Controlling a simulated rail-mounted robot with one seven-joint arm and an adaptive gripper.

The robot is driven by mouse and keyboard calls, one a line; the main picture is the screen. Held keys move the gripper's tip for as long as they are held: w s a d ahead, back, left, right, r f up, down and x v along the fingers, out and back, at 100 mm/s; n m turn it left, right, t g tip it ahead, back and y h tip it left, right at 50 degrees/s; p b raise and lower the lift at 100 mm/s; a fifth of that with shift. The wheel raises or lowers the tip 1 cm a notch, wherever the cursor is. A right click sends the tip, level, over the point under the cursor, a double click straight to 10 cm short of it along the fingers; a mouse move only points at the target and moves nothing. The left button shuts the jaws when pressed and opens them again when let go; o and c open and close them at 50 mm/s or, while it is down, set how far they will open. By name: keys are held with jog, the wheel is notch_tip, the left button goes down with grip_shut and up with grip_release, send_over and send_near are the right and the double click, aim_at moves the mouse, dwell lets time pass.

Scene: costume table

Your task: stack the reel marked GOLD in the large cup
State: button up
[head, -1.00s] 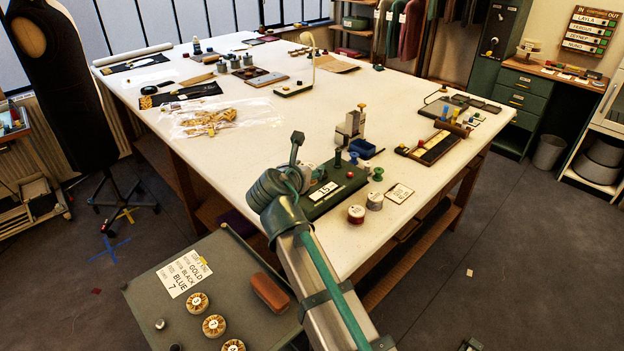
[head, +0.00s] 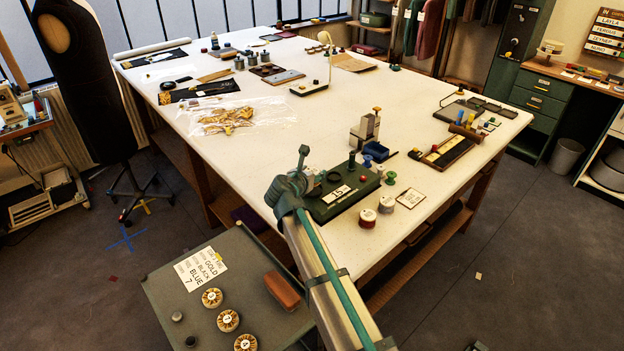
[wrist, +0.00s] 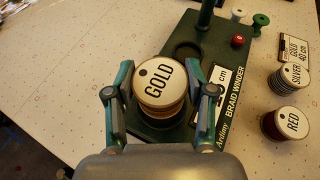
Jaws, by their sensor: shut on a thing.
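In the wrist view the GOLD reel (wrist: 160,82) has a white round top with a small dark hole, and gold thread below. My gripper (wrist: 161,100) is shut on it, a finger on each side. The reel is above the near end of the green braid winder (wrist: 226,105), where a dark round rim (wrist: 160,130) shows partly below it. I cannot tell whether this is the large cup or whether the reel touches it. An empty dark round recess (wrist: 187,51) lies beyond. In the head view my gripper (head: 312,188) is low at the winder's left end; the arm mostly hides the reel.
The RED reel (wrist: 289,122) and SILVER reels (wrist: 288,80) stand right of the winder, beside a card (wrist: 293,48). A side trolley (head: 215,290) holds numbered reels and a note.

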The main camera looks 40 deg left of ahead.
jog(key=shift+f+p, duration=0.65)
jog(key=shift+f, duration=0.85)
jog(key=shift+f, duration=0.3)
jog(key=o, duration=1.2)
jog(key=shift+r, duration=0.3)
jog(key=b+v, duration=0.3)
jog(key=v, duration=0.9)
jog(key=shift+r, duration=0.1)
jog(key=shift+r, duration=0.1)
